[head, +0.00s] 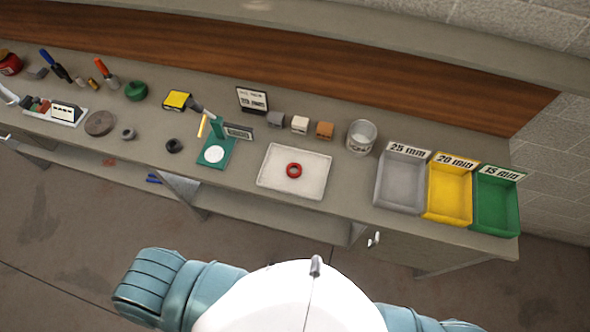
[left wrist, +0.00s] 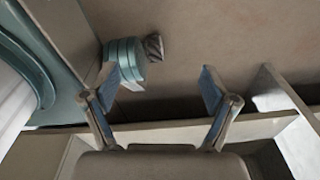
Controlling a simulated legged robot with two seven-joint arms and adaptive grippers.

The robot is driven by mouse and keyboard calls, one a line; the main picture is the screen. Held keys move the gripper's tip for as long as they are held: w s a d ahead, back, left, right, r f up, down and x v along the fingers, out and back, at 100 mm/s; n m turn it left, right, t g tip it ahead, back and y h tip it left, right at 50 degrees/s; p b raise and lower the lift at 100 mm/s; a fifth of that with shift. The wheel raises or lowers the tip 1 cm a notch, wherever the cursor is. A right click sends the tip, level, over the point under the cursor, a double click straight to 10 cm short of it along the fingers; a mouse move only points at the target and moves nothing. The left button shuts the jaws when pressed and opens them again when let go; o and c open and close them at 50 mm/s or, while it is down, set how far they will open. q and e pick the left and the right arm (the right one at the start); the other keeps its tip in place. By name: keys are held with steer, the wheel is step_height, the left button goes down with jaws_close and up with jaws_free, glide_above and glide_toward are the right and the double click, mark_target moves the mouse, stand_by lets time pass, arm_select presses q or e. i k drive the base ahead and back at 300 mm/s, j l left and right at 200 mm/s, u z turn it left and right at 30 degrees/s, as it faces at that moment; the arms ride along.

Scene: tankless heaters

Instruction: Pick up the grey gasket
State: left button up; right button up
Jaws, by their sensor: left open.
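A small grey ring, which looks like the grey gasket (head: 128,133), lies flat on the bench at the left in the head view. It sits between a brown disc (head: 100,123) and a black ring (head: 174,146). My left gripper (left wrist: 160,80) is open and empty in the left wrist view, above the floor and the bench's lower structure. No gasket shows between its fingers. Neither gripper shows in the head view, so their distance from the grey ring cannot be told.
A red ring (head: 294,170) lies on a white tray (head: 268,181). Grey (head: 380,190), yellow (head: 447,211) and green (head: 497,222) bins stand at the right, labelled 25, 20 and 15 mm. A green gauge stand (head: 225,150), glass jar (head: 361,136) and green roll (head: 136,91) occupy the bench.

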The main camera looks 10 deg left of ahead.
mark_target(124, 131)
steer(key=u, duration=1.95)
steer(key=z, duration=0.9)
steer(key=i+j+z, duration=0.1)
steer(key=j+z, duration=0.4)
steer(key=j, duration=0.15)
steer(key=j+z, duration=0.5)
steer(key=k+j+z, duration=0.2)
steer(key=j+z, duration=0.3)
steer(key=j, duration=0.2)
